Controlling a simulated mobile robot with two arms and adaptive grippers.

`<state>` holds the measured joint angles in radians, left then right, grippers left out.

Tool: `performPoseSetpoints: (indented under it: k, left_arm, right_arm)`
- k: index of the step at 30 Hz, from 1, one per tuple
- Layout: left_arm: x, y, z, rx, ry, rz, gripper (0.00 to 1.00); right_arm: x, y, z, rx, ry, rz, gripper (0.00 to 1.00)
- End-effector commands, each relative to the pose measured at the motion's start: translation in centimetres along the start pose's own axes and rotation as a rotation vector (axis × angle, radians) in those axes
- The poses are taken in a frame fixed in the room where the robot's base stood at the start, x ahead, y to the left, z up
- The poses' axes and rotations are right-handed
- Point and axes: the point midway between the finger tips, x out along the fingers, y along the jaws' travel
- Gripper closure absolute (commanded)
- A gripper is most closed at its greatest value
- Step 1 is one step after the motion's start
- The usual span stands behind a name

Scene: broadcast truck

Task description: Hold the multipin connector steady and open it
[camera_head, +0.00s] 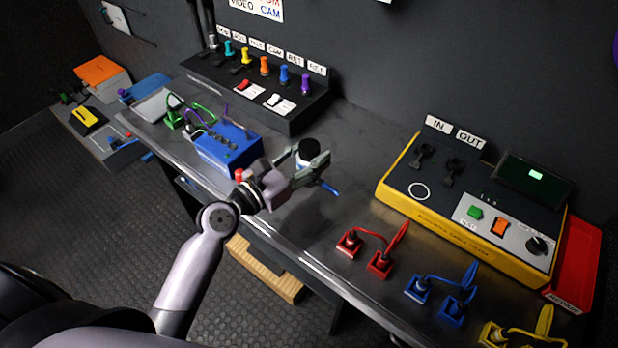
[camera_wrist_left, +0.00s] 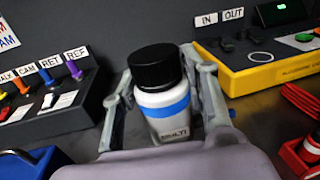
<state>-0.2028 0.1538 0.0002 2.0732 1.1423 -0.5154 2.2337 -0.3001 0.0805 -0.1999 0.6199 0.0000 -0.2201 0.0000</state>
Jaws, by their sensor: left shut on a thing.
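The multipin connector (camera_wrist_left: 163,95) is an upright cylinder with a black cap (camera_wrist_left: 155,66), a white-grey body, a blue band and the label "MULTI". In the head view its black cap (camera_head: 308,150) shows above the fingers. My left gripper (camera_head: 305,167) is shut on its body, with one finger on each side; the fingers also show in the left wrist view (camera_wrist_left: 165,100). The cap sits on top of the body and stands clear above the fingers. The connector's lower end is hidden. My right gripper is not in view.
A blue box (camera_head: 228,148) stands left of the gripper. A black panel with coloured plugs (camera_head: 262,88) is behind it. A yellow-sided tester (camera_head: 475,205) is at right, with red (camera_head: 375,250), blue (camera_head: 440,297) and yellow (camera_head: 520,330) cable sets in front. Bare table lies between.

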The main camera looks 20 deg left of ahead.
Motion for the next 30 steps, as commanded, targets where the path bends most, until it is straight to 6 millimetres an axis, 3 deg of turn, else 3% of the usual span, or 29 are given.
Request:
performPoseSetpoints:
  k: [10, 24, 25, 30]
  left_arm:
    - [0.1, 0.1, -5.3, 0.0, 0.0, -0.001, 1.0]
    - [0.1, 0.1, -6.1, 0.0, -0.001, 0.0, 1.0]
    - [0.1, 0.1, -6.1, 0.0, 0.0, -0.001, 0.58]
    - [0.1, 0.1, -6.0, 0.0, 0.001, -0.001, 0.46]
  right_arm:
    - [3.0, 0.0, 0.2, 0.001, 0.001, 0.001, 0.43]
    - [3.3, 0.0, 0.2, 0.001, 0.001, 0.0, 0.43]
    - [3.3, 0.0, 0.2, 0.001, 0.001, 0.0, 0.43]
    - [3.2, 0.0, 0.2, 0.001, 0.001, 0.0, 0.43]
